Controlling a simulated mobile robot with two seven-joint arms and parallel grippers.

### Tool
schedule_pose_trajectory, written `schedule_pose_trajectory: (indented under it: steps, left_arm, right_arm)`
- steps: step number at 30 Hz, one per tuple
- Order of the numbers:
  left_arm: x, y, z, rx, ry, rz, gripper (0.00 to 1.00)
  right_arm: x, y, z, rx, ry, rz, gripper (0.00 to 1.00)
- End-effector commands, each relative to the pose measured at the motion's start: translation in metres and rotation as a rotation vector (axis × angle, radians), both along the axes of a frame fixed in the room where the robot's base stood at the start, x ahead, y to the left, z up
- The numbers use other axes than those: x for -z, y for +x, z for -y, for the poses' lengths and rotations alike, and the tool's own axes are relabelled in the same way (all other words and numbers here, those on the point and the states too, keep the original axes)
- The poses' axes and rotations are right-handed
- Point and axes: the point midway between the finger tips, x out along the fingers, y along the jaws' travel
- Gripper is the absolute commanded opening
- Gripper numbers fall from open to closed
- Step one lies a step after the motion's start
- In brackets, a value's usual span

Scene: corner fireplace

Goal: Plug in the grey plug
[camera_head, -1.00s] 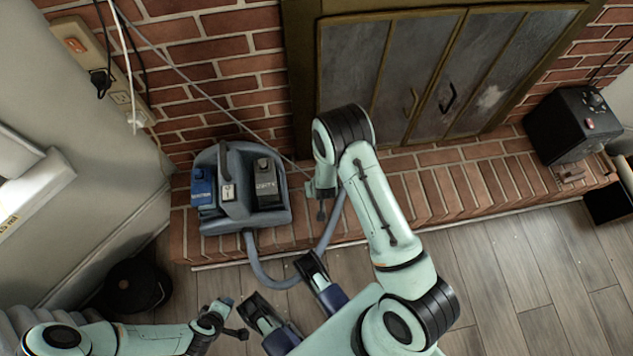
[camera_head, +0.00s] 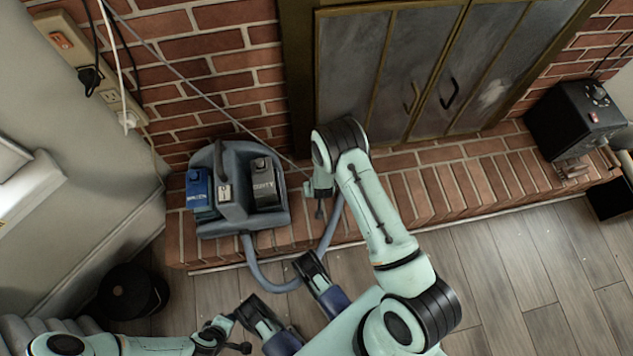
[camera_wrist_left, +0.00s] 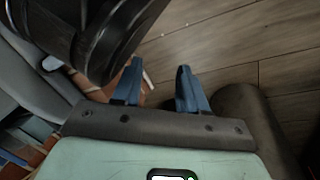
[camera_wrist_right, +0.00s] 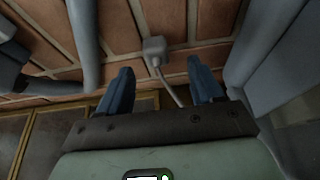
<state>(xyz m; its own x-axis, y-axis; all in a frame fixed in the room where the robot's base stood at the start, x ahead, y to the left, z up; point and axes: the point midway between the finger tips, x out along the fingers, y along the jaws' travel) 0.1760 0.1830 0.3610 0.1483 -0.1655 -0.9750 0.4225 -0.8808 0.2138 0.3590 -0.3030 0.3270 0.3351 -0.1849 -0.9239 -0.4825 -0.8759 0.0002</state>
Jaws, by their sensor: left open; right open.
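The grey plug (camera_wrist_right: 153,48) lies on the brick hearth in the right wrist view, its thin grey cord running down between my fingers. In the head view my right arm hides the plug; the grey cord (camera_head: 225,112) slants down from the upper left. My right gripper (camera_head: 318,195) is open and empty over the hearth; the right wrist view shows its fingers (camera_wrist_right: 160,92) apart, with the plug beyond their tips. My left gripper (camera_head: 234,335) is open and empty over the floor; its fingers (camera_wrist_left: 160,88) show apart. A wall socket strip (camera_head: 108,96) is at upper left.
A black plug (camera_head: 89,77) and a white plug (camera_head: 128,118) sit in the strip. A grey-blue vacuum (camera_head: 238,165) with a hose (camera_head: 265,278) stands left of my right gripper. A black bin (camera_head: 130,292) is on the floor. A black box (camera_head: 572,118) is at right.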

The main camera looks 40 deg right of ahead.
Motion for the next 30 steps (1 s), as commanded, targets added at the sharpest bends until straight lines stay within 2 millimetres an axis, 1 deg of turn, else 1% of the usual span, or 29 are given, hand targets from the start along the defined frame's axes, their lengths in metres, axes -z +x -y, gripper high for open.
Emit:
schedule_pose_trajectory:
  steps: [2,5,12,15,19,27,28,29,30]
  left_arm:
    - [0.000,0.000,0.000,0.000,0.000,0.000,0.43]
    - [0.004,-0.003,-0.001,-0.001,0.000,-0.012,0.43]
    - [0.029,-0.034,-0.005,-0.009,-0.007,-0.116,0.43]
    - [0.035,-0.044,-0.006,-0.013,-0.008,-0.148,0.43]
    - [0.036,-0.049,-0.006,-0.013,-0.010,-0.163,0.43]
    - [0.035,-0.048,-0.006,-0.012,-0.010,-0.161,0.43]
    - [0.035,-0.048,-0.006,-0.012,-0.010,-0.161,0.43]
    - [0.035,-0.048,-0.006,-0.012,-0.010,-0.161,0.43]
    - [0.035,-0.048,-0.006,-0.012,-0.010,-0.161,0.43]
  right_arm:
    - [0.000,0.000,0.000,0.000,0.000,0.000,0.66]
    - [0.005,0.002,0.002,0.001,0.000,0.000,0.66]
    - [0.035,0.013,0.014,0.000,0.000,-0.001,0.66]
    - [0.043,0.017,0.015,0.000,0.000,0.000,0.66]
    - [0.047,0.019,0.016,0.000,0.000,-0.001,0.66]
    - [0.046,0.019,0.016,0.000,0.000,0.000,0.66]
    - [0.046,0.019,0.016,0.000,0.000,0.000,0.63]
    - [0.046,0.019,0.016,0.000,0.000,0.000,0.53]
    - [0.046,0.019,0.016,0.000,0.000,0.000,0.40]
